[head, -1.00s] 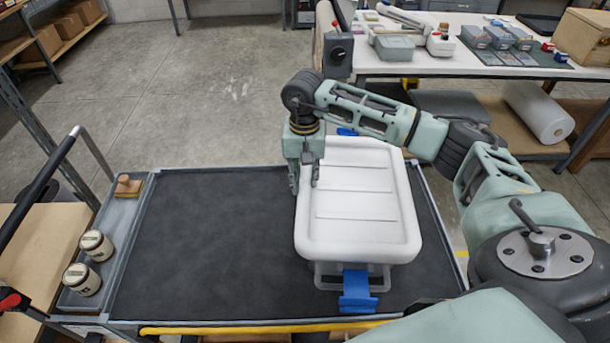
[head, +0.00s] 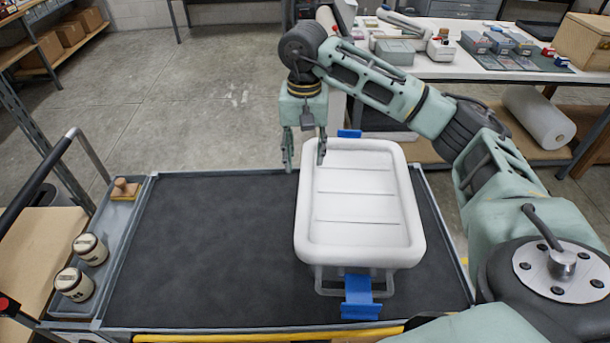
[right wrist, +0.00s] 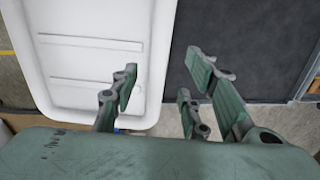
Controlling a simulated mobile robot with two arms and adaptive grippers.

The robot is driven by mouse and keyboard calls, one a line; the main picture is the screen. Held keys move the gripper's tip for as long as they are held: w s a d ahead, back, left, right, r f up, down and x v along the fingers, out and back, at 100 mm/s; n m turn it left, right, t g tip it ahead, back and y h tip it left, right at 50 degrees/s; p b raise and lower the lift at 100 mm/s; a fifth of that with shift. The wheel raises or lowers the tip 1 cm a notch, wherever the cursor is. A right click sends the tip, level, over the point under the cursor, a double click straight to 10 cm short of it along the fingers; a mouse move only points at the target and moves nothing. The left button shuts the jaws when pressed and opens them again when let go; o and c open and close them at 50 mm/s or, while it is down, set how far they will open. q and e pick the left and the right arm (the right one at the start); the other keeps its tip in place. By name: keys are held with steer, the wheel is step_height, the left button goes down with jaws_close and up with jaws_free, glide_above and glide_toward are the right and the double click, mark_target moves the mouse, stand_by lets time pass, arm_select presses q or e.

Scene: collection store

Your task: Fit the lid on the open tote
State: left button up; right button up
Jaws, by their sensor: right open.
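The white lid (head: 360,205) lies over the top of the tote (head: 328,283), whose pale frame shows under the lid's front edge. I cannot tell whether the lid is fully seated all round. A blue latch (head: 358,298) sticks outward at the tote's front, and another blue latch (head: 349,133) shows at the back. My right gripper (head: 305,160) is open and empty, just above the lid's far left edge. In the right wrist view its fingers (right wrist: 162,88) are apart, with the lid (right wrist: 92,55) beside and below them. My left gripper is out of view.
The tote stands on the right of a dark-topped cart (head: 210,245), with clear mat to its left. A side tray (head: 120,225) holds two jars (head: 75,284) and a wooden-handled block (head: 124,189). A white worktable (head: 430,68) with boxes stands behind.

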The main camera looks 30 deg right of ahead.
steer(key=shift+r+b, duration=0.35)
steer(key=shift+r, duration=1.7)
steer(key=shift+a+f, duration=0.1)
